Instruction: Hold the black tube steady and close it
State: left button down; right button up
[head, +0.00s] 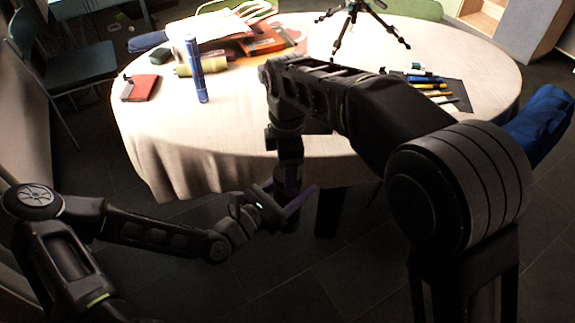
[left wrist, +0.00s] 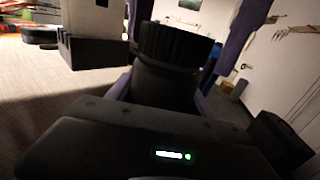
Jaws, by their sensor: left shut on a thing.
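The black tube (left wrist: 168,85) stands between the purple fingers of my left gripper in the left wrist view, with a wider ridged black cap-like top (left wrist: 176,43). Whether that top is seated or loose I cannot tell. In the head view my left gripper (head: 292,196) is shut on the tube in front of the table, and the tube there is mostly lost in the dark. My right gripper (head: 290,180) hangs down from above at the same spot. Its purple fingers (left wrist: 238,38) show beside the ridged top in the left wrist view; whether they grip it is unclear.
A round table with a pale cloth (head: 235,130) lies behind the grippers. The floor in front is clear.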

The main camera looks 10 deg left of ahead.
jog(key=shift+c, duration=0.4)
jog(key=c, duration=1.4)
jog(key=m, duration=2.1)
jog(key=o, duration=1.6)
jog(key=shift+o, duration=0.2)
